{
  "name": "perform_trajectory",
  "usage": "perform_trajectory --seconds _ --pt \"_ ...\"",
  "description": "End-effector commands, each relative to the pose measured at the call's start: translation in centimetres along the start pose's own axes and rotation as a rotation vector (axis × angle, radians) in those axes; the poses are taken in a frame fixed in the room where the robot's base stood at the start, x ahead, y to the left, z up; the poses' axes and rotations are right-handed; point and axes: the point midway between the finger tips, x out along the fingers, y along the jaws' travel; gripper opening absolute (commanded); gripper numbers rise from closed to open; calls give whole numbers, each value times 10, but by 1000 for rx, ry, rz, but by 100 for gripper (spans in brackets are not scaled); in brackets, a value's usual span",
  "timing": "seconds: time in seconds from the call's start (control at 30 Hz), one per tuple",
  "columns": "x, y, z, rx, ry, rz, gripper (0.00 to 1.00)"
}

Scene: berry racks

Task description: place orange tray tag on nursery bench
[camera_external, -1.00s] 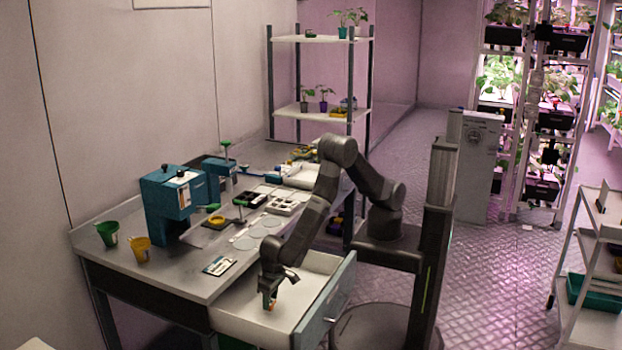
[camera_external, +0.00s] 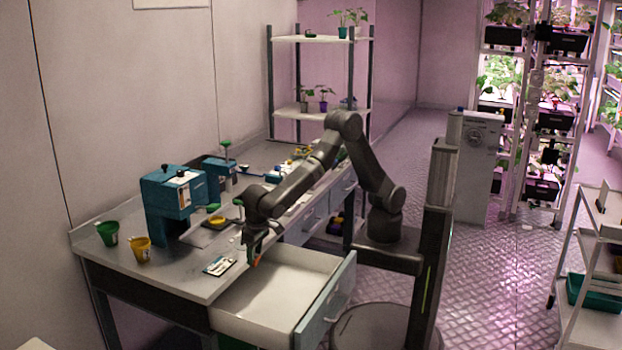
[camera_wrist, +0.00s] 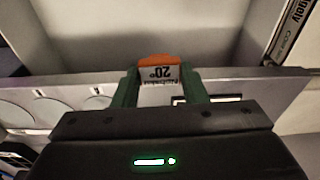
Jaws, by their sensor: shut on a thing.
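The orange tray tag (camera_wrist: 158,68) has an orange edge and a white printed face reading "20°". My gripper (camera_wrist: 160,88) is shut on it, with one green finger on each side. In the external view my gripper (camera_external: 254,252) points down with a small orange bit of the tag (camera_external: 255,264) at its tips. The tag looks clear of the bench top.
A black-and-white card (camera_external: 219,266) lies on the bench close to my gripper. The bench front left of the card is bare. The open drawer juts out in front.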

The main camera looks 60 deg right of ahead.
Motion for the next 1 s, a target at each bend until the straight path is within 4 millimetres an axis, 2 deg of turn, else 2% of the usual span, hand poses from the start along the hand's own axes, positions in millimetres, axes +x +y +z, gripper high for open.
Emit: perform_trajectory --seconds 0.03,0.2,0.37,0.5,0.6,0.8,1.0 --pt "-17 11 -24 0 4 -8 18" --pt "-71 53 -89 -37 4 -11 18" --pt "-124 101 -140 -63 5 -14 18" --pt "-171 148 -177 -78 4 -15 18" --pt "-205 184 -198 -86 6 -15 18" --pt "-262 246 -223 -93 4 -14 18" --pt "-308 291 -240 -71 2 -11 18"
